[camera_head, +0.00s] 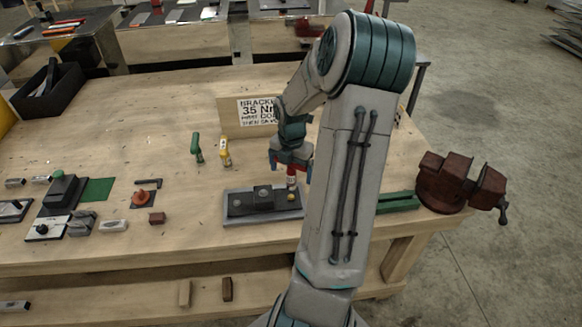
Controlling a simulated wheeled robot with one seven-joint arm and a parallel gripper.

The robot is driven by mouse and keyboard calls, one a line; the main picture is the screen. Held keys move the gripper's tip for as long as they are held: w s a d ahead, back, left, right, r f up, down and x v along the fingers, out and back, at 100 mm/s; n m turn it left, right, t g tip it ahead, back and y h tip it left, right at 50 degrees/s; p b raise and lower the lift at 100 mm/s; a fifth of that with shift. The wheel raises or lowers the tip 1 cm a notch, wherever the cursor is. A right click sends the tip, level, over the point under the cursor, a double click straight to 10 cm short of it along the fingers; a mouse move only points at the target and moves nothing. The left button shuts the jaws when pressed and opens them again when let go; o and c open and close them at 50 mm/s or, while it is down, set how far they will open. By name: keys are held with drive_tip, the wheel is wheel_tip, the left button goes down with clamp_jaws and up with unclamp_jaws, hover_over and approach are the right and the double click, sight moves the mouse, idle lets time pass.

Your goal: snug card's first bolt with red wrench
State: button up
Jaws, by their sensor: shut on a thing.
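A white card (257,112) on a wooden board stands at the back of the bench; it reads "BRACKET 35 Nm", and the lower lines are partly unreadable. A dark bracket (250,207) sits on a grey plate (240,221) in front of it, with small round bolt heads. My gripper (290,169) is above the bracket's right end, shut on the red wrench (291,179). The wrench is upright, its lower end near the bracket's right bolt (291,197). I cannot tell whether it touches the bolt.
A green-handled tool (197,148) and a yellow-handled tool (224,150) stand left of the card. A rust-red vise (445,182) is at the right edge, near a green bar (398,202). Blocks and a black bin (50,92) are left. My arm hides the bench's right middle.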

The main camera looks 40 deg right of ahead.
sight(291, 180)
drive_tip(key=shift+f+b, duration=0.95)
drive_tip(key=shift+f, duration=1.5)
drive_tip(key=m, duration=0.6)
drive_tip(key=shift+b, duration=0.4)
drive_tip(key=m+b, duration=0.1)
drive_tip(key=m, duration=0.4)
drive_tip(key=shift+f, duration=0.15)
drive_tip(key=m+b, duration=0.2)
drive_tip(key=m, duration=0.3)
drive_tip(key=m+b, duration=0.1)
drive_tip(key=m, duration=0.3)
drive_tip(key=shift+m, duration=0.4)
drive_tip(key=shift+r, duration=0.2)
drive_tip(key=shift+r, duration=0.1)
drive_tip(key=shift+s+r+p, duration=0.1)
drive_tip(key=shift+r+p, duration=2.2)
drive_tip(key=shift+r, duration=0.9)
